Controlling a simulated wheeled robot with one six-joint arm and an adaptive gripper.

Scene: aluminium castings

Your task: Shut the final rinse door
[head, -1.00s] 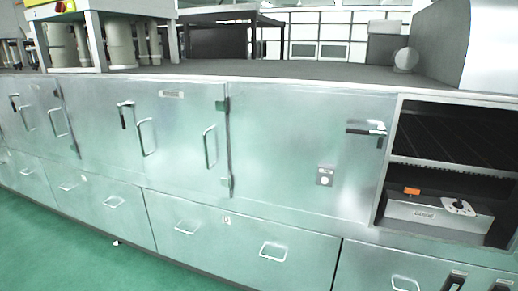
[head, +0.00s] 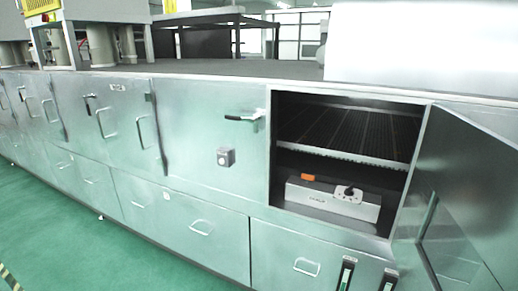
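A metal door (head: 465,190) with a dark window stands swung open at the right of the head view, hinged at the right side of an open compartment (head: 345,103). I cannot read a label that names it as the final rinse door. My gripper is not in view.
A closed door (head: 205,130) with a lever handle (head: 243,117) is left of the opening. Drawers (head: 190,225) with bar handles run below. The green floor (head: 110,245) in front is clear.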

